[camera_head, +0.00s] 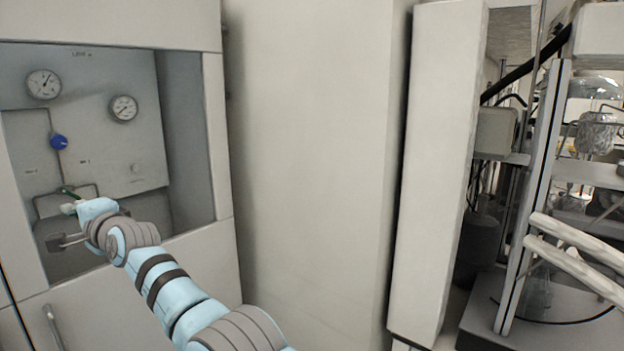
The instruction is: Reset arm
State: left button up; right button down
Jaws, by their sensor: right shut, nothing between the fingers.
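My right arm reaches in from the bottom of the head view to a recessed grey gas panel (150,160) at the left. My right gripper (70,208) is at the arm's far end, small and partly hidden by my wrist, in front of the lower left of the panel. It is shut and empty. A green valve handle (68,191) shows just above it; I cannot tell whether they touch. My left gripper is not in view.
The panel has two round gauges, one left (43,84) and one right (123,108), and a blue knob (59,142). White cabinet walls (310,170) fill the middle. A rack with glassware (597,132) stands at the right, with pale bars (580,255) in front.

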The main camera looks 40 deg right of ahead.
jog(key=shift+w+a, duration=0.1)
jog(key=shift+a, duration=0.2)
jog(key=shift+d, duration=0.1)
